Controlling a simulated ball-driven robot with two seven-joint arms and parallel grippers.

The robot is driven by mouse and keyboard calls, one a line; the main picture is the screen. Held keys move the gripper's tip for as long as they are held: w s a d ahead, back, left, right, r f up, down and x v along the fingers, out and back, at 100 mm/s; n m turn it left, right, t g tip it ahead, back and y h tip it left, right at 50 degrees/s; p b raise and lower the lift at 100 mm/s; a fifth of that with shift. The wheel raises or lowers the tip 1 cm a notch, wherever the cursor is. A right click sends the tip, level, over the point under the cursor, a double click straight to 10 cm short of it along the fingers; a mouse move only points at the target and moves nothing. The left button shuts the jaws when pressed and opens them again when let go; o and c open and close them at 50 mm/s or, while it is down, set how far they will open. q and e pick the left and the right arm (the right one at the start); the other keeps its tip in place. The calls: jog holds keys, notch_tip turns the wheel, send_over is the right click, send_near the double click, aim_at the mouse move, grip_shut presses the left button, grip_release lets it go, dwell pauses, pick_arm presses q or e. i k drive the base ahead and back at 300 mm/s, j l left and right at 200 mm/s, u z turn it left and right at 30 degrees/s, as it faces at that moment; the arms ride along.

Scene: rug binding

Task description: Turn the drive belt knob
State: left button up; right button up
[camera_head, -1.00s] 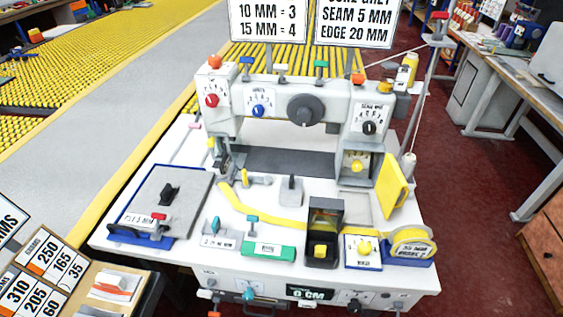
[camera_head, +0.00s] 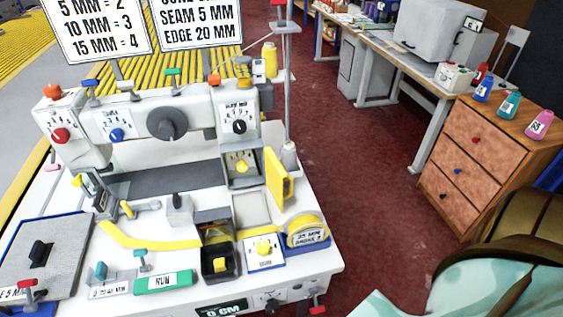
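A white binding machine (camera_head: 200,145) stands at the left and carries several knobs. A large dark grey round knob (camera_head: 167,123) is on its front beam. A red dial (camera_head: 61,135), a blue dial (camera_head: 116,134) and a black dial (camera_head: 239,126) sit beside it. A yellow knob (camera_head: 242,167) is inside a grey compartment whose yellow door (camera_head: 279,175) stands open to the right. Another yellow knob (camera_head: 263,247) is on a white plate at the front. I cannot read which knob is labelled drive belt. Neither of my grippers shows.
A yellow tape roll (camera_head: 307,229) sits at the table's right front corner. A green RUN block (camera_head: 163,281) is at the front. A wooden drawer cabinet (camera_head: 480,165) with several spools stands at the right. Red floor (camera_head: 350,180) is clear between. A mint and brown shape fills the lower right.

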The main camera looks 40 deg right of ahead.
aim_at(242, 167)
jog(key=l, duration=0.55)
jog(key=k+l+u, duration=0.1)
jog(key=l, duration=0.45)
jog(key=k+l+u, duration=0.1)
jog(key=l, duration=1.05)
jog(key=k+u, duration=0.05)
